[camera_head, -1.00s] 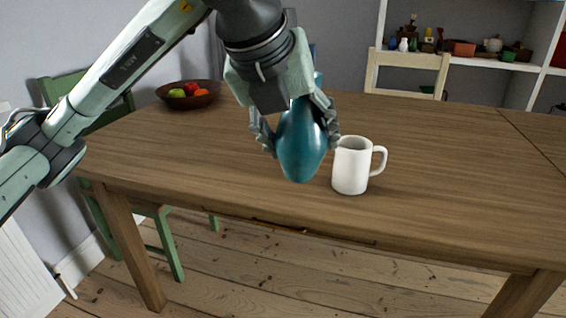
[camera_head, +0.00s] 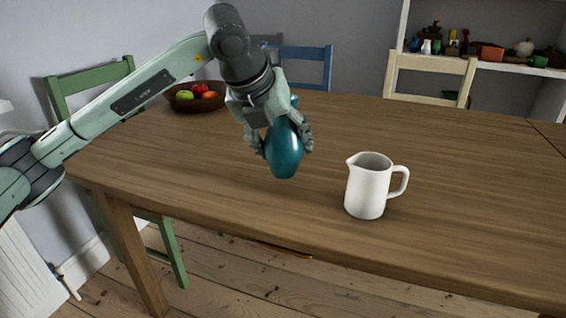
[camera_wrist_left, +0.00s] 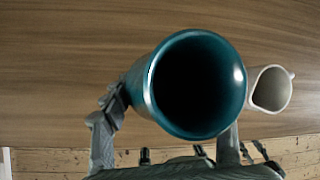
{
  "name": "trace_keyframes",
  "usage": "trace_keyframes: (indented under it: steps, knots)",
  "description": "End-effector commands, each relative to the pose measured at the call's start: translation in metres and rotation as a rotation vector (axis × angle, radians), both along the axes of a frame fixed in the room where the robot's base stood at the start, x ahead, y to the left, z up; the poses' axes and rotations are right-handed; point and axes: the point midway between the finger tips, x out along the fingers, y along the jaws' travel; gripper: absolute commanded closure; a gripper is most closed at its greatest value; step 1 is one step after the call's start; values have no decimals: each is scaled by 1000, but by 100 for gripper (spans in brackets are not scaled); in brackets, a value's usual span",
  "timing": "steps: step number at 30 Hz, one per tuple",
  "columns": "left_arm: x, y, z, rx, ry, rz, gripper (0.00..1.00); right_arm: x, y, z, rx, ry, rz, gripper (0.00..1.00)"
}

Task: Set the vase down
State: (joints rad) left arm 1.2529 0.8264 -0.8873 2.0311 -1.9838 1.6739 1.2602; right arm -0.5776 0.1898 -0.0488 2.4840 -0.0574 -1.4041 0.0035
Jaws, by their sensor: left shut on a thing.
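The teal vase (camera_head: 284,150) is held upright in my left gripper (camera_head: 280,140), over the left part of the wooden table. The gripper's fingers are shut around the vase's body. In the head view the gripper hides the vase's upper part. In the left wrist view the vase's round open mouth (camera_wrist_left: 197,84) faces the camera, with a finger of my left gripper (camera_wrist_left: 165,135) on either side. I cannot tell whether the vase's base touches the table (camera_head: 230,180). My right gripper is not in view.
A white jug (camera_head: 367,188) stands on the table to the right of the vase, near the front edge; it also shows in the left wrist view (camera_wrist_left: 271,88). A bowl of fruit (camera_head: 195,98) sits at the back left. The table between bowl and jug is largely clear.

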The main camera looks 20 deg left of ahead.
Motion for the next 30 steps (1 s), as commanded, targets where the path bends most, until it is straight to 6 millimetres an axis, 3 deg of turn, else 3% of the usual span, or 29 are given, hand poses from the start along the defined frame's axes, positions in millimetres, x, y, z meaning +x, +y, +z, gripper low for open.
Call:
trace_keyframes:
  steps: [5,12,21,22,26,30]
  knots:
    - [2,2,-11,1,1,-2,79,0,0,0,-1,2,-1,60]
    - [2,2,-41,0,-1,0,79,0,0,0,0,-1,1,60]
    - [2,2,-42,-1,-2,0,79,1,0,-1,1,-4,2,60]
    - [2,2,-42,-1,0,0,38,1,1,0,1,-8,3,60]
    - [2,2,-42,-1,0,0,21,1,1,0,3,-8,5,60]
    - [2,2,-42,-1,0,0,19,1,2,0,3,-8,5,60]
